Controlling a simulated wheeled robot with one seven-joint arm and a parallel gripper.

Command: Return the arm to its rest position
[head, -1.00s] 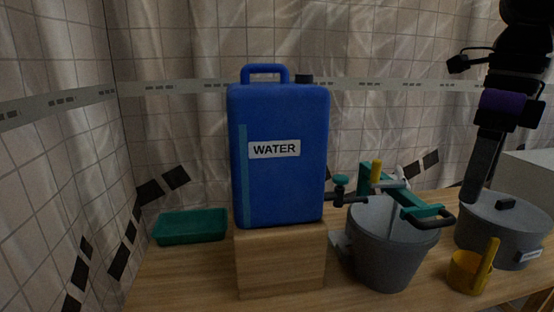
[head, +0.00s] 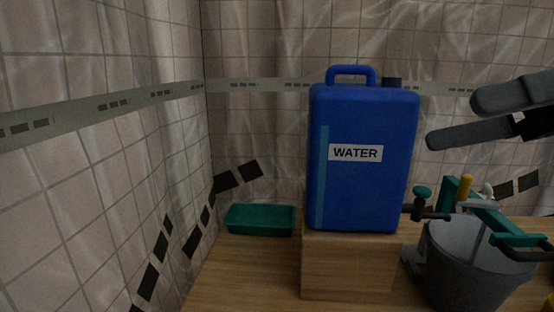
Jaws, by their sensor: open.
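My gripper (head: 450,118) is at the right edge of the head view, its two grey fingers pointing left and spread apart with nothing between them. It is in the air to the right of the blue water container (head: 365,190), and the fingertips appear apart from it. The rest of my arm is cut off by the right edge of the picture.
The water container stands upright on a wooden block (head: 345,270) on the wooden table (head: 240,285). A green tray (head: 260,220) lies left of it. A grey bucket (head: 465,270) with a green pump-like fitting (head: 490,217) stands right. The tabletop front left is clear.

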